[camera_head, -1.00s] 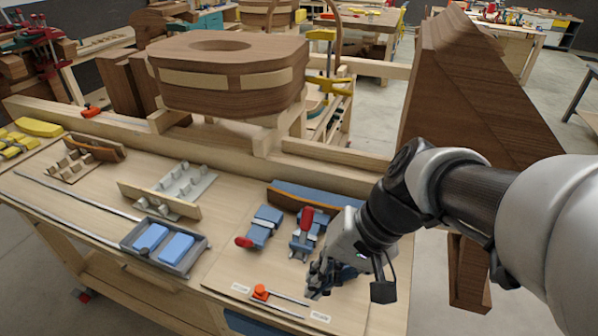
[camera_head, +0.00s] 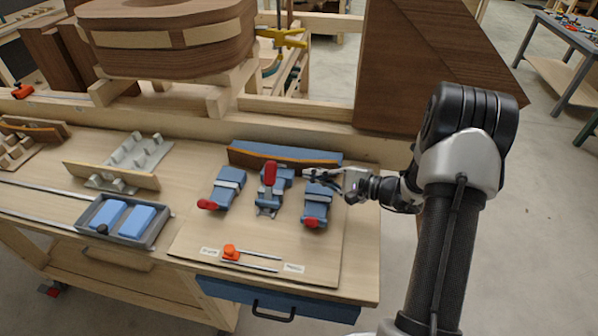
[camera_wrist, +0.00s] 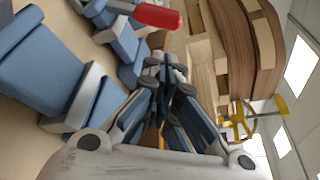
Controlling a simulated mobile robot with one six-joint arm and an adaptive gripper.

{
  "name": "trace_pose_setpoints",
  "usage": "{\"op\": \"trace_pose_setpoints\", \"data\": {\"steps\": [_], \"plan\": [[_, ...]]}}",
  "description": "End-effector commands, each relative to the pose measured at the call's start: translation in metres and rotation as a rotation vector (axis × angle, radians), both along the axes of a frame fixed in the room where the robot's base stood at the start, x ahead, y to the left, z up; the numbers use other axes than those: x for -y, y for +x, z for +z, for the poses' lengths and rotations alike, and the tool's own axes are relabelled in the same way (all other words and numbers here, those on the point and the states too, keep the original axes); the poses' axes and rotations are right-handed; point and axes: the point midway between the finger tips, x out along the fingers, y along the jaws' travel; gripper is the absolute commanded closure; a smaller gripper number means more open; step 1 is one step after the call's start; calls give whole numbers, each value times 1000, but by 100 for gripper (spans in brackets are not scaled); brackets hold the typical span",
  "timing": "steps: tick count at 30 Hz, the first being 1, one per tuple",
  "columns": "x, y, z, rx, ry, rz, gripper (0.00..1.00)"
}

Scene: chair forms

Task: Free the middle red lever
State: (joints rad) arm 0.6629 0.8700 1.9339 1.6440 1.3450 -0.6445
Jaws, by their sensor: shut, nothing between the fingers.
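Three blue toggle clamps with red levers stand in a row on a wooden board. The middle red lever (camera_head: 270,173) points up from the middle clamp (camera_head: 270,197); a red lever also shows at the top of the wrist view (camera_wrist: 158,16). The left red lever (camera_head: 207,204) and right red lever (camera_head: 312,222) lie low at the front of their clamps. My gripper (camera_head: 308,174) is shut and empty, just right of the middle lever and above the back of the right clamp (camera_head: 317,201). Its closed fingers (camera_wrist: 166,72) show in the wrist view, apart from the red lever.
A curved brown strip with a blue backing (camera_head: 325,157) lies behind the clamps. An orange slider (camera_head: 230,252) sits on a rail in front. A grey tray with blue blocks (camera_head: 163,229) is at left. A large wooden wedge (camera_head: 390,80) rises behind my arm.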

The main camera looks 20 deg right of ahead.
Motion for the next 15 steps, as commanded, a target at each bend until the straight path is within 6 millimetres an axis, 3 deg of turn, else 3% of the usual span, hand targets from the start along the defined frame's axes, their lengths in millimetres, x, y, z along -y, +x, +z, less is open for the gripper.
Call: {"op": "trace_pose_setpoints", "data": {"steps": [9, 15], "plan": [[-42, 40, -11, 0, 0, 7, 100], [-59, 58, -16, -2, -1, 6, 100]]}}
